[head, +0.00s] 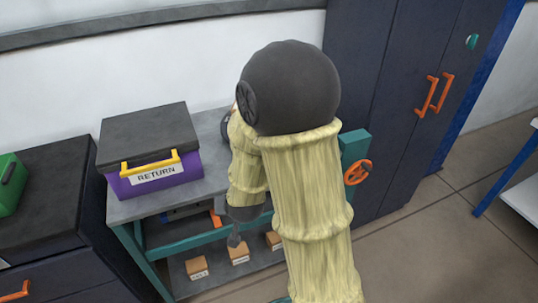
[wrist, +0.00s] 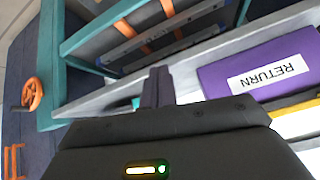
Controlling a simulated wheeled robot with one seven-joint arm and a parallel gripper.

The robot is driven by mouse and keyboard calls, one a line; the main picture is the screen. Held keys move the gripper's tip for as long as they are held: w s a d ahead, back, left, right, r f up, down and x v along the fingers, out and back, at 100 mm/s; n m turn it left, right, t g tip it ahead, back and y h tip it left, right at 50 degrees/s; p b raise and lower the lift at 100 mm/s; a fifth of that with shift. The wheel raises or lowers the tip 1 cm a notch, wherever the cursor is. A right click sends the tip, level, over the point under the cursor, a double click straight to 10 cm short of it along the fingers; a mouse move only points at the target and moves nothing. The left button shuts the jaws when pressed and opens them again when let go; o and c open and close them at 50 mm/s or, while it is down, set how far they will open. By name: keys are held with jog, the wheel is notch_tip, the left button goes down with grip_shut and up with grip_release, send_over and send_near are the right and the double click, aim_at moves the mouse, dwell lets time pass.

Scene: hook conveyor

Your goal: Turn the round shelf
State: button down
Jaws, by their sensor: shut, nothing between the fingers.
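No round shelf can be made out in either view; my arm covers the middle of the bench in the head view. My gripper (head: 236,242) points down at the front edge of the grey bench (head: 180,198), near its teal front rail (head: 190,246). In the wrist view my gripper (wrist: 158,74) shows its dark fingers together, with nothing between them. An orange handwheel (head: 357,172) is on a teal post (head: 354,146) right of my arm. The handwheel also shows at the left of the wrist view (wrist: 33,94), apart from my fingers.
A purple box marked RETURN (head: 155,178), with a dark lid and yellow handle, stands on the bench. Several small brown boxes (head: 197,268) sit on the low shelf. A dark cabinet (head: 385,100) with orange handles stands right. Open floor (head: 440,240) lies in front.

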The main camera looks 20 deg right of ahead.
jog(key=s+d+r+n+g, duration=0.1)
jog(key=s+r+g, duration=0.1)
jog(key=s, duration=0.4)
jog(key=s+d+r+n+g, duration=0.1)
jog(key=s+d+r+g, duration=0.1)
jog(key=s, duration=0.4)
jog(key=shift+r+n+g, duration=0.3)
jog(key=shift+n+g, duration=0.1)
jog(key=shift+g, duration=0.2)
jog(key=shift+w, duration=0.1)
